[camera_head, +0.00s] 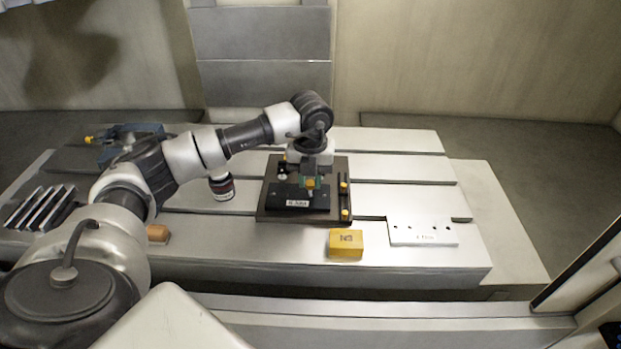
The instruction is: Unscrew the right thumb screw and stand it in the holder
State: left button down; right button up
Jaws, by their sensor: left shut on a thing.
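The dark mould base (265,214) lies on the metal table, with a black labelled block (282,193) on it. My left gripper (310,179) reaches down over the right part of this block. It is shut on a small yellow piece (310,184), which looks like the right thumb screw. Whether its thread is still in the block is too small to tell. The white holder (405,240) with a row of small dark holes lies to the right of the mould base; no screw shows standing in it. My right gripper is out of view.
A yellow box (345,244) stands in front of the mould base. A dark bar with yellow parts (344,199) runs along its right side. A dark cylinder (222,188), a brown block (158,234) and slanted dark plates (40,209) are on the left. The back right is clear.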

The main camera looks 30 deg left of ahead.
pick_arm(q)
jog(key=shift+r+p, duration=0.95)
jog(key=shift+r, duration=0.65)
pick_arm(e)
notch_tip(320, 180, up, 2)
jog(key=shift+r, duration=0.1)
